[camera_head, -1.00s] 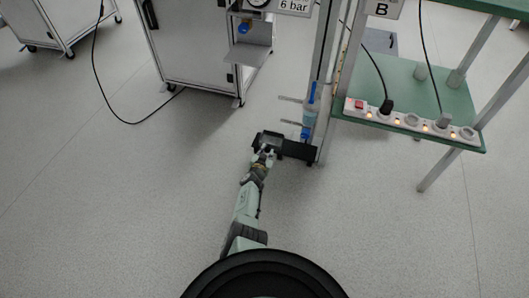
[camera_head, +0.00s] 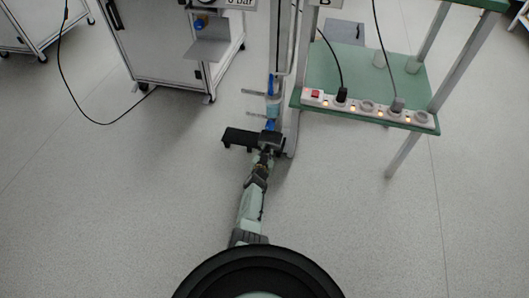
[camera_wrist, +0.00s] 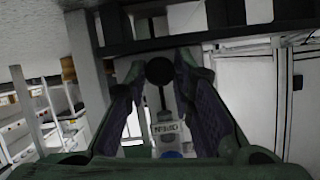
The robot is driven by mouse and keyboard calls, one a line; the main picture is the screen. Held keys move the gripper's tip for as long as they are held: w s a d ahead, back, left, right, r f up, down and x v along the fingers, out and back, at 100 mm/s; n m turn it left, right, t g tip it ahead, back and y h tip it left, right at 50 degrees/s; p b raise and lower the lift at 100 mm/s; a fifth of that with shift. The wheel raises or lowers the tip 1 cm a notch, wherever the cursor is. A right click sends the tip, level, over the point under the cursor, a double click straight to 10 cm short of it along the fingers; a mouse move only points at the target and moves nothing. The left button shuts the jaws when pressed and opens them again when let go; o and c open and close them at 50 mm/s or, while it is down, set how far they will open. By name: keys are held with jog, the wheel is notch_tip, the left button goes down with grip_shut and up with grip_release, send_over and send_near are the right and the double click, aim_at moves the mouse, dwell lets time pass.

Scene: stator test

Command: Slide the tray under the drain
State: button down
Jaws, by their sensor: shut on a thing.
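The tray (camera_head: 271,138) is a small dark grey box at the right end of a low black shelf in the head view. My gripper (camera_head: 266,149) is at its near side and shut on it. The drain (camera_head: 269,125) is the blue lower end of a clear upright bowl (camera_head: 273,111) on the post, and in the picture it sits just above the tray. In the wrist view my gripper's fingers (camera_wrist: 160,78) flank a dark round part, with black bars across the top. The exact grip contact is partly hidden.
The black shelf (camera_head: 237,136) extends left of the tray, with its surface bare. A metal post (camera_head: 284,60) stands behind it. A green bench with a power strip (camera_head: 367,107) is to the right, a white cabinet (camera_head: 165,45) to the left. The floor between is clear.

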jog(key=shift+s+d, duration=0.15)
jog(key=shift+d, duration=0.25)
jog(key=c, duration=1.4)
grip_release()
jog(key=shift+d, duration=0.15)
jog(key=shift+o, duration=0.2)
